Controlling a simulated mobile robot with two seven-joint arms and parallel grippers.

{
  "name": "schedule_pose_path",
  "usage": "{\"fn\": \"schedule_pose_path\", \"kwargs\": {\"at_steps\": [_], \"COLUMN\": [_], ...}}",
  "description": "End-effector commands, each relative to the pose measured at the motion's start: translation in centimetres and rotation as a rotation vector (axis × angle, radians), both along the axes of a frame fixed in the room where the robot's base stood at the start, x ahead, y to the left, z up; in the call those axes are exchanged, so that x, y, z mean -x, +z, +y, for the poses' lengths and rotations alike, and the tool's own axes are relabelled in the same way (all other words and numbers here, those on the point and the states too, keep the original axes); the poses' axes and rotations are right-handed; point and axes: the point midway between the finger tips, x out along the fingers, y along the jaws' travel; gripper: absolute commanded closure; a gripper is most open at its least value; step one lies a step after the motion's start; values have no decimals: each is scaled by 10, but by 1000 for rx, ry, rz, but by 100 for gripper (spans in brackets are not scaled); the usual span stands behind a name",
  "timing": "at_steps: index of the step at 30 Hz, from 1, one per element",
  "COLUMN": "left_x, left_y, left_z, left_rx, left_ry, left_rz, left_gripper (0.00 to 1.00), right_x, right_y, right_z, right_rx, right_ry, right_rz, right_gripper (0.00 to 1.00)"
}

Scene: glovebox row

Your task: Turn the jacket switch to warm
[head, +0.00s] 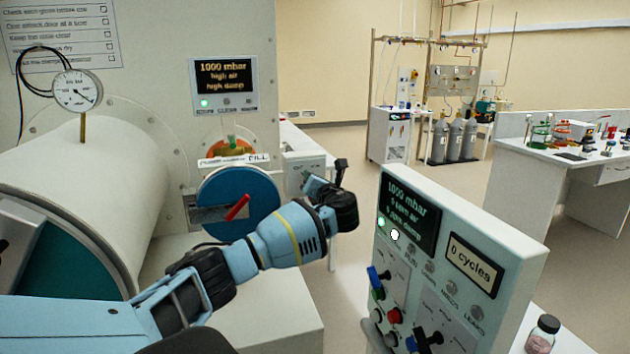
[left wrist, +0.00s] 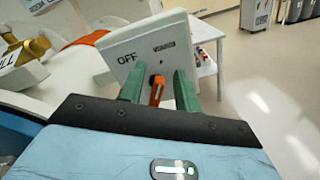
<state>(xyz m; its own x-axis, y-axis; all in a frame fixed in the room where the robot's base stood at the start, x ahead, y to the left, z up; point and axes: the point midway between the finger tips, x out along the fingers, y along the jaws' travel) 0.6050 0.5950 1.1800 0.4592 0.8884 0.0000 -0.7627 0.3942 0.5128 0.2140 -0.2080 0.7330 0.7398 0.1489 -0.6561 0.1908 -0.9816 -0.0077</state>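The jacket switch is an orange lever (left wrist: 157,88) on a white box (left wrist: 128,50) marked OFF at the left, with a second, unreadable label at the right. In the left wrist view, the lever stands roughly upright between the two green fingers of my left gripper (left wrist: 158,88). The fingers are apart, and a gap shows on each side of the lever. In the head view, the white box (head: 304,162) is behind my left gripper (head: 318,185), and the lever cannot be made out there. My right gripper is not in view.
A large white cylinder (head: 95,190) with a gauge (head: 77,90) is at the left. A blue round door (head: 215,195) with a red handle (head: 237,207) is beside my left arm. A control panel (head: 455,255) with knobs stands at the right. Open floor lies beyond.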

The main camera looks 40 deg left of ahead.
Motion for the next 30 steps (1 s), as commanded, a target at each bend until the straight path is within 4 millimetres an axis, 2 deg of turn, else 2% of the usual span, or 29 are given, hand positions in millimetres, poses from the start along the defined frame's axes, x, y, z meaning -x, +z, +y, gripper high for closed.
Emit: {"fn": "schedule_pose_path", "kwargs": {"at_steps": [15, 21, 30], "left_x": [30, 34, 34], "left_y": [-1, -1, -1], "left_z": [-58, -65, -65], "left_rx": [0, 0, 0], "left_ry": [-2, -1, 0], "left_rz": [1, 2, 2], "left_gripper": [67, 67, 67], "right_x": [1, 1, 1], "right_y": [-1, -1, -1], "right_z": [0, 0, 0], "right_rx": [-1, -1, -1], "right_ry": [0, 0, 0], "right_rz": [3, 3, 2], "right_gripper": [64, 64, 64]}}
